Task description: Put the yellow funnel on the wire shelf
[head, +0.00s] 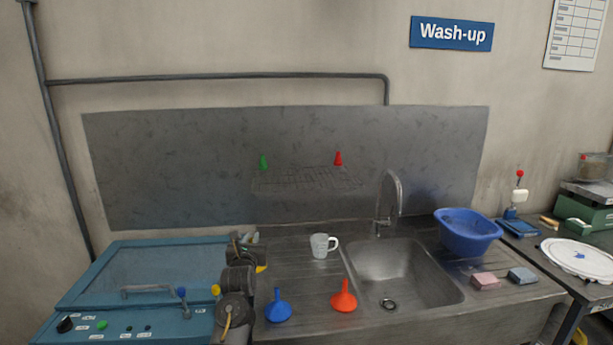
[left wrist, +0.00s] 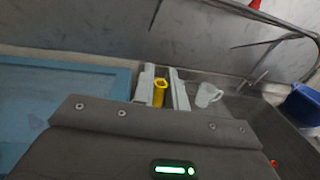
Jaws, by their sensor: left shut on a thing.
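The wire shelf (head: 305,179) is fixed on the grey backsplash above the sink counter. A small green cone-shaped thing (head: 264,162) and a red one (head: 338,158) stand on it. My left gripper (head: 250,240) is over the counter's left end, lower than the shelf and to its left. It is shut on the yellow funnel (left wrist: 160,93), which sits between its two pale fingers in the left wrist view. In the head view only a small yellow part (head: 262,268) shows beside my gripper; my arm hides the rest. My right gripper is not in view.
A white mug (head: 322,245) stands right of my left gripper. A blue funnel (head: 278,307) and an orange-red funnel (head: 343,297) stand at the counter's front. The tap (head: 391,200) rises right of the shelf. A blue basin (head: 467,232) stands right of the sink.

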